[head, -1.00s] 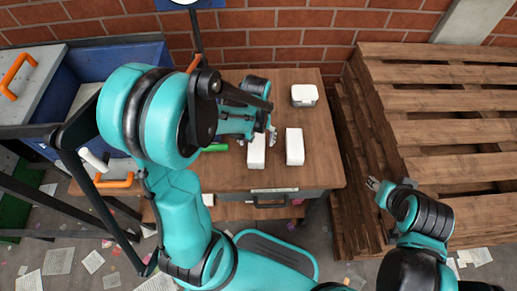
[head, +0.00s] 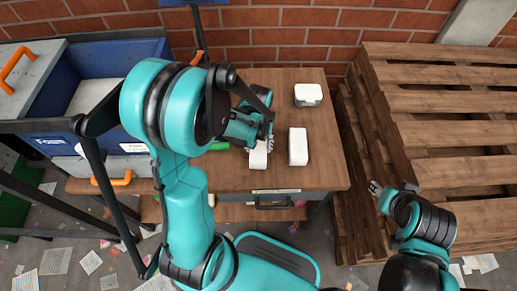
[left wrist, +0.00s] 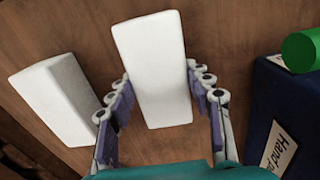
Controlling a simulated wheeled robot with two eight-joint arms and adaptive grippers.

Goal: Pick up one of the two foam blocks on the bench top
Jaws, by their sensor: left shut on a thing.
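Two white foam blocks lie side by side on the brown wooden bench top (head: 230,178). My left gripper (head: 260,142) is over the left foam block (head: 258,158) and hides its far end. In the left wrist view my left gripper (left wrist: 158,80) has a finger on each long side of this block (left wrist: 152,60) and is shut on it. The block looks still down at the bench top. The right foam block (head: 298,147) stands apart, and also shows in the left wrist view (left wrist: 52,98). My right gripper (head: 375,187) is empty, off the bench beside the pallets; its opening is too small to tell.
A white-topped grey box (head: 308,95) stands at the back right of the bench. A green cylinder (left wrist: 302,50) and a dark blue labelled thing (left wrist: 258,120) are close beside the left gripper. A blue bin marked Foam (head: 50,141) is at left. Wooden pallets (head: 450,130) stand at right.

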